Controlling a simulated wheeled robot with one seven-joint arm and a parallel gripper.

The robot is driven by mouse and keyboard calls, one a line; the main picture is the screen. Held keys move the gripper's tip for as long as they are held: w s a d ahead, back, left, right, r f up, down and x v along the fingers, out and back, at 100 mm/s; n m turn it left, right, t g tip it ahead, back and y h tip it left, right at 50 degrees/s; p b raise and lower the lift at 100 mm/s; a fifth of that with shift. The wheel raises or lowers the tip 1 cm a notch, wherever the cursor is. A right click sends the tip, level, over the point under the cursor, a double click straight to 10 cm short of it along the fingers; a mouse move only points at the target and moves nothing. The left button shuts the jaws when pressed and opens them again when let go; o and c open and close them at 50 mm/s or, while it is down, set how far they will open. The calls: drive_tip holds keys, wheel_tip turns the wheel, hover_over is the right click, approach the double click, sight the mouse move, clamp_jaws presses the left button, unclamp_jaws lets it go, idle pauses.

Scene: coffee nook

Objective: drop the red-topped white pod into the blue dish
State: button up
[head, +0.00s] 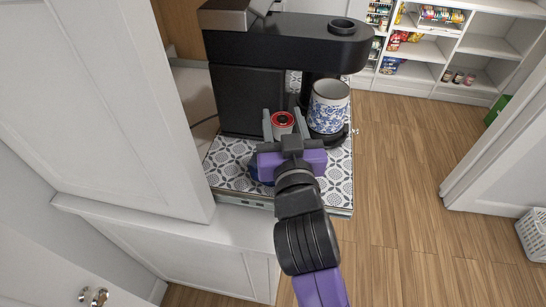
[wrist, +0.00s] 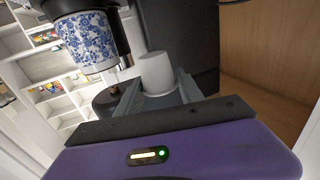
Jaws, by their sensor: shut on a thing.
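The white pod with the red top (head: 282,119) is held upright between the fingers of my gripper (head: 285,124), above the patterned counter in front of the coffee machine. In the wrist view the pod's pale side (wrist: 155,73) shows between the two fingers (wrist: 158,92). The blue dish (head: 254,176) shows only as a dark blue edge left of my purple gripper body, which hides most of it. The pod is farther back than that visible edge.
A black coffee machine (head: 245,98) stands behind the pod. A blue-and-white mug (head: 328,108) stands under its head, close to the right of my gripper. A white cabinet (head: 110,110) closes off the left. The patterned counter (head: 341,185) is clear at the front right.

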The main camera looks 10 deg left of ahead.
wheel_tip(320, 180, down, 6)
drive_tip(key=b, duration=0.4)
drive_tip(key=o, duration=1.4)
drive_tip(key=shift+s+b, duration=0.1)
drive_tip(key=shift+b, duration=0.2)
drive_tip(key=b+v, duration=0.1)
drive_tip(key=v, duration=0.6)
drive_tip(key=shift+s+d, duration=0.1)
drive_tip(key=shift+s, duration=0.15)
